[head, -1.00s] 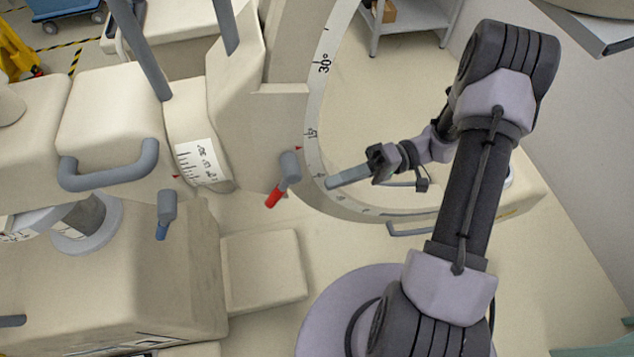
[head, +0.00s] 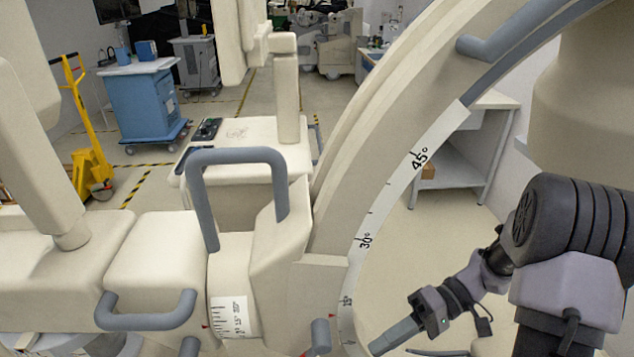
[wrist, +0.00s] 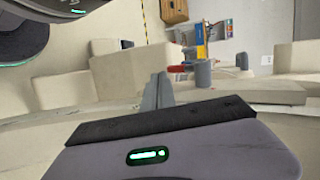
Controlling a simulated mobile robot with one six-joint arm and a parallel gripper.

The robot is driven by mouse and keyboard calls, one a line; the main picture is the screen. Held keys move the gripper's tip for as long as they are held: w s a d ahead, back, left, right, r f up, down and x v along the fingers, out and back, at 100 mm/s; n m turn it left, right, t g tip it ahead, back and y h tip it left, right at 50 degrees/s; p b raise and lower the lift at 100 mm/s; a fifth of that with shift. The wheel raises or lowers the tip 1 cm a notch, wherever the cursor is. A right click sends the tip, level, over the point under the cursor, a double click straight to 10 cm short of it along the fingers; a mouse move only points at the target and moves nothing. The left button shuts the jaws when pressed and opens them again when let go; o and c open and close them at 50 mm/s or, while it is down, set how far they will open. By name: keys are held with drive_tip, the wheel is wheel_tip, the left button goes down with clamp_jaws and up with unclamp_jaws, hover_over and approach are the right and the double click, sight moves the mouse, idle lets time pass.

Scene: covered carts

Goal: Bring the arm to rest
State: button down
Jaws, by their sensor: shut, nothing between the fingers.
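My gripper (head: 396,336) shows low in the head view, right of centre, with its grey fingers pointing down and left. It is shut with nothing held. In the wrist view the shut fingers (wrist: 157,92) point away from the camera, toward a beige machine. My arm is bent and comes in from the right side of the head view. The gripper appears close to the curved, marked scale arc (head: 362,240) of the machine; I cannot tell the exact gap.
A grey lever (head: 320,336) stands left of the gripper; a red-tipped lever (wrist: 177,69) shows in the wrist view. A grey loop handle (head: 203,200), blue cart (head: 150,108) and yellow pallet truck (head: 90,165) are farther left. Open floor (head: 415,262) lies behind the arc.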

drive_tip(key=s+a+r+m+t+h, duration=0.2)
drive_tip(key=s+r+m+t+h, duration=0.1)
drive_tip(key=r, duration=0.4)
drive_tip(key=s+a+r+m+t+h, duration=0.3)
drive_tip(key=s+r+m+t+h, duration=0.1)
drive_tip(key=r+t+h, duration=0.3)
drive_tip(key=shift+s+a+h, duration=0.15)
drive_tip(key=shift+s+h, duration=0.35)
drive_tip(key=shift+s, duration=0.25)
drive_tip(key=shift+r, duration=0.1)
